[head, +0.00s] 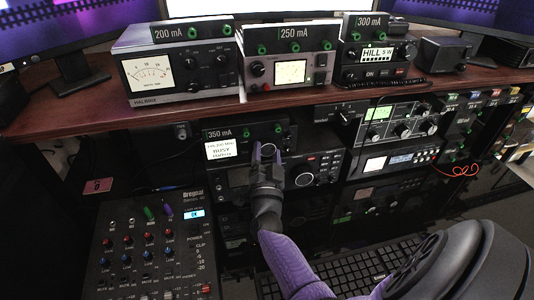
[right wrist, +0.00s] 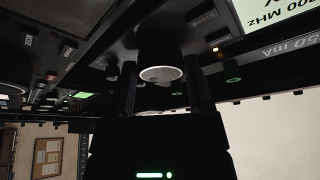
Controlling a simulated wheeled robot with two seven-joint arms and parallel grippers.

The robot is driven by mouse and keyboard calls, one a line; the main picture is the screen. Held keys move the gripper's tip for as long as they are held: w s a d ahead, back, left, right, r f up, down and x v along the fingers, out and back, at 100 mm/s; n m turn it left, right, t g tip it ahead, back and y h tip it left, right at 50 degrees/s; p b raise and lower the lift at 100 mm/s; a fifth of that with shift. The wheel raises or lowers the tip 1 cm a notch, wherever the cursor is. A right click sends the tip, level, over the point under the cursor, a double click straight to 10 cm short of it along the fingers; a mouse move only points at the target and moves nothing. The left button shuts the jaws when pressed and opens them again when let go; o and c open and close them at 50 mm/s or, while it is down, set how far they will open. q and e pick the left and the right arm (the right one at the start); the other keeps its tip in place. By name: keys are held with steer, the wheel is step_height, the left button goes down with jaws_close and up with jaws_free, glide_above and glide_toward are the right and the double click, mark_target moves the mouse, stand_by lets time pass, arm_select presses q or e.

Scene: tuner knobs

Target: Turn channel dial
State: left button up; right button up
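My right gripper (head: 267,152) is in front of the radio unit marked 350 mA (head: 286,133), below the desk edge. Its two fingers are spread. In the right wrist view, a dark round knob with a silver-rimmed face (right wrist: 161,74) sits between the fingers of my right gripper (right wrist: 165,90). A narrow gap seems to show on both sides of the knob. I cannot read a label that names it the channel dial. In the head view the gripper hides this knob. My left gripper is not in view.
The radio's lit display (head: 220,149) is left of the gripper. Another radio (head: 300,173) sits right below it. A mixer panel (head: 150,250) stands at lower left, a keyboard (head: 345,275) at the bottom. Several meters line the desk (head: 60,101) above.

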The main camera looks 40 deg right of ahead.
steer(key=o, duration=0.3)
steer(key=shift+o, duration=0.2)
steer(key=shift+a, duration=0.1)
steer(key=v, duration=1)
steer(key=shift+p, duration=0.45)
